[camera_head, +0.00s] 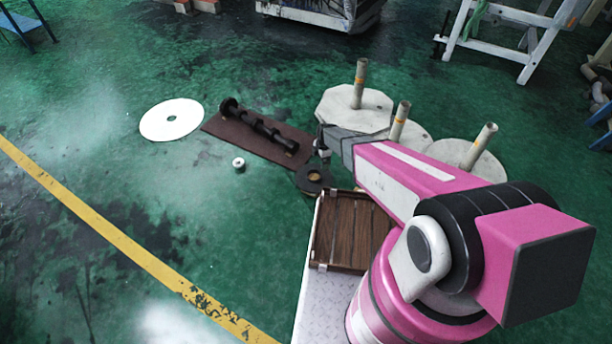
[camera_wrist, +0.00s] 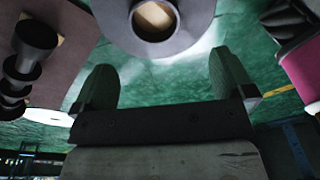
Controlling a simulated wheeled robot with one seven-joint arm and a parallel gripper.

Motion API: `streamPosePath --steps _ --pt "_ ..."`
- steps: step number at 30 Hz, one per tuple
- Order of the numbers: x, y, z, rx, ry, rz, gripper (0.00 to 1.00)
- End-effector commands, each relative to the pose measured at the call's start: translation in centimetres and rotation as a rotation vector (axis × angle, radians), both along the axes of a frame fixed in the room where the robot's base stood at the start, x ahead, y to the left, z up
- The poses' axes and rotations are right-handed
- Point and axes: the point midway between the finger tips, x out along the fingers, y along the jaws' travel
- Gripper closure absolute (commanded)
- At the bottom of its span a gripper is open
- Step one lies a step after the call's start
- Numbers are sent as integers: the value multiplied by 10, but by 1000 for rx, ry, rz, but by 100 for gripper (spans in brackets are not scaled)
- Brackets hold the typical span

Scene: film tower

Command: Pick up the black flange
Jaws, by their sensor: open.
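The black flange (camera_head: 313,179) is a dark ring with a raised hub and a pale brown centre. It lies low, near the right end of a brown board, in the head view. In the wrist view the flange (camera_wrist: 200,22) shows at the top middle, cut off by the frame edge. My gripper (camera_head: 322,143) is just above and beyond the flange in the head view, apart from it as far as I can tell. In the wrist view my gripper (camera_wrist: 163,68) has its two fingers spread wide with nothing between them.
A black stepped shaft (camera_head: 260,127) lies on the brown board (camera_head: 222,128). A white disc (camera_head: 171,120) and a small white roll (camera_head: 239,164) lie to the left. Pale plates with posts (camera_head: 340,103) stand behind my arm. A slatted wooden tray (camera_head: 350,232) is nearer.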

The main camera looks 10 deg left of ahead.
Motion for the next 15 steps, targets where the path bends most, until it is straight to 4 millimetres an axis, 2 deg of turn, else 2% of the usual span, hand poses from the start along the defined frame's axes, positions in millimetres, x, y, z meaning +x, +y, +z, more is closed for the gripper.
streamPosePath --steps 8,15 --pt "0 9 -25 6 -3 53 0" --pt "-2 12 -59 4 -2 51 0"
